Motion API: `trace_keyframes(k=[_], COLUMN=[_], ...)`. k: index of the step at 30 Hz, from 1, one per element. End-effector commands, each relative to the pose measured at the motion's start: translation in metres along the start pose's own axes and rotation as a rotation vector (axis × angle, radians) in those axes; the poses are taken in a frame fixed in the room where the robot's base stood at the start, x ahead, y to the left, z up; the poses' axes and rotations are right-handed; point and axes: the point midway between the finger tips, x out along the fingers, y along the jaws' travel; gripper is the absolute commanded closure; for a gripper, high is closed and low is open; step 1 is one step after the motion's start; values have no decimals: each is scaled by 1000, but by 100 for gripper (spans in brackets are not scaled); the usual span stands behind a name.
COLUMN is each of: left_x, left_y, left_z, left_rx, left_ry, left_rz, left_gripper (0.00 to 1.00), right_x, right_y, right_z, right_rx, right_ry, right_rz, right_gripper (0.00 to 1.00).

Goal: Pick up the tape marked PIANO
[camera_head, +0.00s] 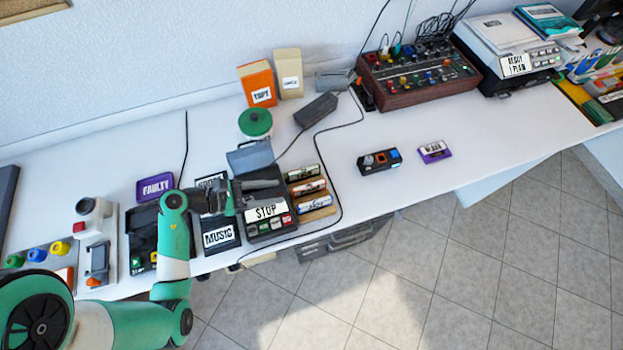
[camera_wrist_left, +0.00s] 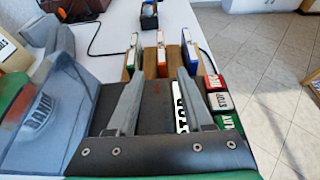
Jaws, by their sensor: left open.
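Three tapes, a green one (camera_head: 303,172), an orange one (camera_head: 307,187) and a blue one (camera_head: 314,204), stand in a wooden rack beside the tape player (camera_head: 271,228). They also show in the left wrist view: green (camera_wrist_left: 132,55), orange (camera_wrist_left: 160,55), blue (camera_wrist_left: 188,48). Their labels are too small to read, so I cannot tell which says PIANO. A purple cassette (camera_head: 435,152) lies further right, its label unclear. My left gripper (camera_head: 275,190) is open and empty over the player, its fingers (camera_wrist_left: 160,80) pointing towards the rack. My right gripper is not in view.
The player's lid (camera_head: 250,156) stands open; a BANJO label (camera_wrist_left: 39,112) shows there. A purple FAULTY tray (camera_head: 155,187) and MUSIC case (camera_head: 220,236) are left. A small dark device (camera_head: 380,161) sits right of the rack, across a cable. The bench between them is mostly clear.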

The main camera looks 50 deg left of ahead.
Motion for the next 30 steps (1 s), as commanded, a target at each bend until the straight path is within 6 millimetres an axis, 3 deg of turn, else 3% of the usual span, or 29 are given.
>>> trace_keyframes(k=[4, 14, 21, 30], left_x=[32, 53, 92, 97], left_y=[-2, -2, -4, -3], left_z=[-3, 2, 10, 13], left_rx=[4, 3, 3, -1], left_ry=[0, -1, -1, -1], left_rz=[-7, -3, -3, 1], left_gripper=[49, 49, 49, 51], right_x=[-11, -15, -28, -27], right_y=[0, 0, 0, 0], right_z=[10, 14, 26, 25], right_rx=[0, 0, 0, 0], right_ry=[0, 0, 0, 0], right_rz=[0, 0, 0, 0], right_gripper=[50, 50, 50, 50])
